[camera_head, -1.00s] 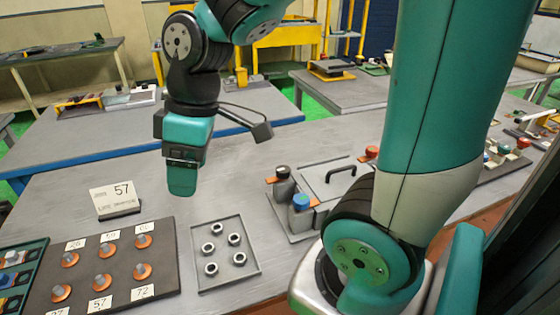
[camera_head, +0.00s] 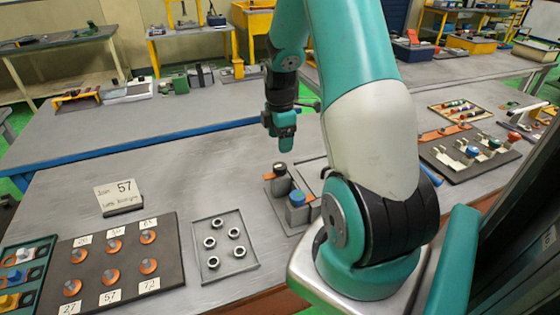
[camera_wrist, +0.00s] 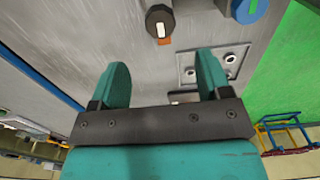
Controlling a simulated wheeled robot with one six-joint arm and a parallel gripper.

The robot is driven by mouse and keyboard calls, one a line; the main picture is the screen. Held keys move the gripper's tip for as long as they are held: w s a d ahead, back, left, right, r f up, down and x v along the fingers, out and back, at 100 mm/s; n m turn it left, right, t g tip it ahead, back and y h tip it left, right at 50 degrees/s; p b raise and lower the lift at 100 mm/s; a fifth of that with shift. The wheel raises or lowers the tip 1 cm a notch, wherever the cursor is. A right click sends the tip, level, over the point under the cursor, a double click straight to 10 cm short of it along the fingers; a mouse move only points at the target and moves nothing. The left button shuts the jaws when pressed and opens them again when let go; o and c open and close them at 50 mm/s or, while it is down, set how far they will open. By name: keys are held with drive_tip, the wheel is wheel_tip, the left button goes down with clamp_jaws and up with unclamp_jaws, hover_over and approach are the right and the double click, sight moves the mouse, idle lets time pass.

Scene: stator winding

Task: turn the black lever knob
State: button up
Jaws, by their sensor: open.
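The black lever knob (camera_head: 279,168) sits on top of a grey post, with an orange tab beside it. In the wrist view the black knob (camera_wrist: 159,20) shows a white mark on its face and lies beyond the gap between my fingers. My gripper (camera_head: 284,149) hangs just above and behind the knob in the head view, apart from it. In the wrist view my gripper (camera_wrist: 163,72) has two spread teal fingers with nothing between them. A blue-topped knob (camera_head: 297,198) stands close by on a second post, and also shows in the wrist view (camera_wrist: 250,8).
My arm hides part of the knob station. Bare tabletop lies left of the knobs.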

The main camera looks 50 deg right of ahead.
sight(280, 165)
wheel_tip(280, 165, down, 9)
drive_tip(key=shift+f+p, duration=0.15)
drive_tip(key=shift+p, duration=0.7)
drive_tip(key=c, duration=0.9)
